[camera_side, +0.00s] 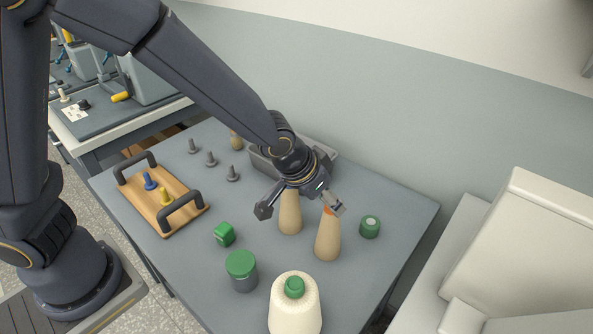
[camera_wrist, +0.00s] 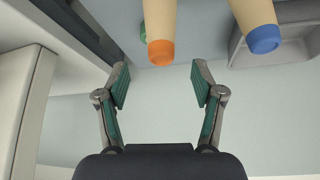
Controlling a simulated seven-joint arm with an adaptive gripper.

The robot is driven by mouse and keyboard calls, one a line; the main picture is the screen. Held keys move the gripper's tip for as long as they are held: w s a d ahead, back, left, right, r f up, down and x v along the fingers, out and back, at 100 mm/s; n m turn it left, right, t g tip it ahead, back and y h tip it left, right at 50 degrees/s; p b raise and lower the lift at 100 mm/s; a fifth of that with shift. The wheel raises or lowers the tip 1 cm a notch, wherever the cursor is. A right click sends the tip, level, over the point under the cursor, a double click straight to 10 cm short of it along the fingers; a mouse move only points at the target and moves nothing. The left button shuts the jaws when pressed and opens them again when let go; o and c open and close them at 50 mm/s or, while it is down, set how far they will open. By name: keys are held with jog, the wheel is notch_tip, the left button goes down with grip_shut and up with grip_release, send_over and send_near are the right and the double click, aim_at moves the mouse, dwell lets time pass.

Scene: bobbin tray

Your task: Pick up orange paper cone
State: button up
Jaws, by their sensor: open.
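The orange paper cone (camera_side: 327,240) is a tan cone with an orange tip, standing upright on the grey table. In the wrist view its orange tip (camera_wrist: 160,53) lies just beyond the fingertips, centred between them sideways. My gripper (camera_side: 300,206) is open and empty, with its fingers spread wide near the tops of the cones. In the side view one finger partly overlaps the orange tip; I cannot tell whether they touch. In the wrist view my open gripper (camera_wrist: 161,84) shows nothing between its pads.
A blue-tipped tan cone (camera_wrist: 258,30) stands close beside, also in the side view (camera_side: 290,215). A grey bin (camera_side: 262,165) lies behind. A green roll (camera_side: 370,227), green-lidded jar (camera_side: 242,273), green cube (camera_side: 224,234) and cream yarn cone (camera_side: 295,310) surround it. A wooden tray (camera_side: 150,200) is left.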

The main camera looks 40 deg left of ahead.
send_over(330, 228)
jog(key=w+a, duration=0.1)
jog(key=w, duration=0.1)
jog(key=shift+s+f, duration=0.1)
jog(key=shift+f, duration=2.2)
jog(key=c, duration=1.2)
jog(key=shift+r, duration=0.15)
